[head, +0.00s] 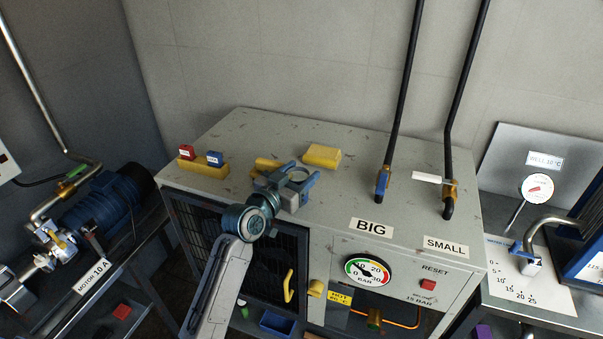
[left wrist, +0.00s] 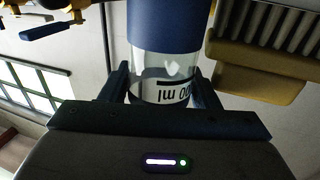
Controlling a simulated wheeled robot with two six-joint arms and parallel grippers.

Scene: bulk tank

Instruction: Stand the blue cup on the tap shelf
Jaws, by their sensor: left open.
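Finger contact cannot be told. A tap with a blue handle (head: 527,255) is at the right, above a white scale sheet; I cannot tell which surface is the tap shelf. My right gripper is not in view.
On the cabinet top (head: 240,135) are a yellow block (head: 322,155), and a yellow holder (head: 203,168) with red and blue pieces. Two black pipes (head: 402,90) rise from valves at its right. A blue motor (head: 100,205) stands at the left.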

